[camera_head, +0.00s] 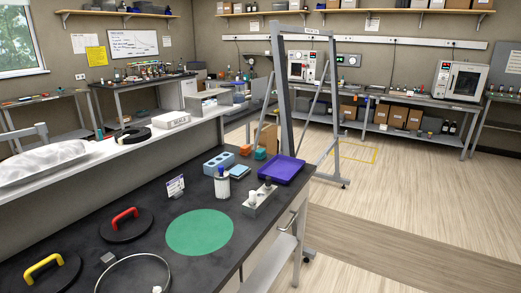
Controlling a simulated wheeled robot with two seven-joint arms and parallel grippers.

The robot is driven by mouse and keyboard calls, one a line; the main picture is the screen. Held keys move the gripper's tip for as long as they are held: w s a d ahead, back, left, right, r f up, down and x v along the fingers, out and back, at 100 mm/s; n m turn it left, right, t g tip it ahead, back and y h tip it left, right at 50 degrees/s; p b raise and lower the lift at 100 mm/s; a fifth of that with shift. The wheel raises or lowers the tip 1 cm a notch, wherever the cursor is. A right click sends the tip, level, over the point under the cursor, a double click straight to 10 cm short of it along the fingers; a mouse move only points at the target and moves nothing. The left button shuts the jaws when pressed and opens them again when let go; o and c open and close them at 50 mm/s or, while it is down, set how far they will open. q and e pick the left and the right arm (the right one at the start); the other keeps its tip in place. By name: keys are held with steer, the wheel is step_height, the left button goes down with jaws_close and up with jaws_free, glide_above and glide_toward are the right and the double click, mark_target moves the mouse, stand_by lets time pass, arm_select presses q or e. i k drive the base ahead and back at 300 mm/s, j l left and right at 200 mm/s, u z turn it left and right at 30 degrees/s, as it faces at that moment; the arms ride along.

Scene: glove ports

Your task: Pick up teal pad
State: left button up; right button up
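The teal pad is a flat round green-teal disc (199,232) lying on the dark bench top near its front edge. Nothing lies on it, and its whole outline shows. Neither of my grippers shows in the head view.
On the dark bench (150,222), a red-handled black disc (124,226) and a yellow-handled one (47,272) lie left of the pad. A metal ring (130,262) is below left. Open floor lies right.

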mark_target(260, 154)
steer(key=i+l+u, duration=0.15)
steer(key=i+l, duration=1.05)
steer(key=i+l+u, duration=0.2)
steer(key=i+l, duration=1.2)
